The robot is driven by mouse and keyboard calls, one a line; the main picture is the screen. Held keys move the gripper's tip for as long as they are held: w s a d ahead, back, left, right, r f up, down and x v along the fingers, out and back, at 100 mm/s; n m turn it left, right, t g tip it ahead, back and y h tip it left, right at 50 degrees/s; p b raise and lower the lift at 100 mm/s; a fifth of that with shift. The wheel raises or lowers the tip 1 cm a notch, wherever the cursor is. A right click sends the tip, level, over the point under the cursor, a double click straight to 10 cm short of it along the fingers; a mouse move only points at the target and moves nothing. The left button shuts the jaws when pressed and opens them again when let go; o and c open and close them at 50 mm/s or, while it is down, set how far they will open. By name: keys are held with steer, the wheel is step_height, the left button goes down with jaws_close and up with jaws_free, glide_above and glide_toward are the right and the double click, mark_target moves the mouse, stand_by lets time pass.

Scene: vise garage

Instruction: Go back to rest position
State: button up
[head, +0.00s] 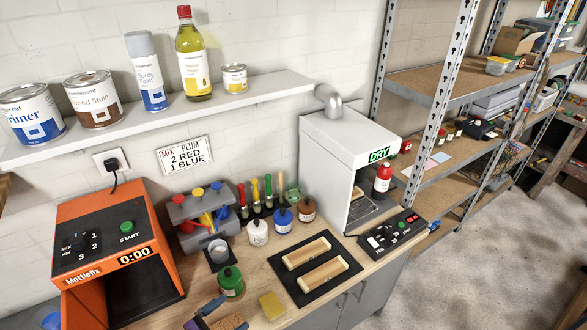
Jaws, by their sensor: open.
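My gripper is not in view, and no part of my arm shows clearly. The workbench (262,268) runs across the lower middle with its items standing on it. On it are an orange mixing machine (75,225) with a 0:00 display and a white box-shaped dryer (330,145) with a DRY sign.
A yellow sponge (271,306) lies in front. Metal shelving (440,85) stands right; the concrete floor (480,270) is clear.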

steer(key=d+r+m+g+y+b, duration=0.1)
steer(key=d+r+m+g+b, duration=0.1)
steer(key=d+r+m+g, duration=0.45)
steer(key=s+d+r+m+g+b, duration=0.1)
steer(key=d+r+m+g, duration=0.15)
steer(key=d, duration=0.75)
steer(key=d+r+m+g+y+b, duration=0.1)
steer(key=d+r+m+g+b, duration=0.1)
steer(key=d+r+m+g, duration=0.45)
steer(key=s+d+m+y+b, duration=0.3)
steer(key=s+d+m+y, duration=0.15)
steer(key=s+d, duration=0.55)
steer(key=s+m+t+y+b, duration=0.1)
steer(key=s+m+y+b, duration=0.2)
steer(key=s+m+y, duration=0.3)
steer(key=s, duration=0.5)
steer(key=shift+f+m, duration=0.2)
steer(key=shift+m, duration=0.2)
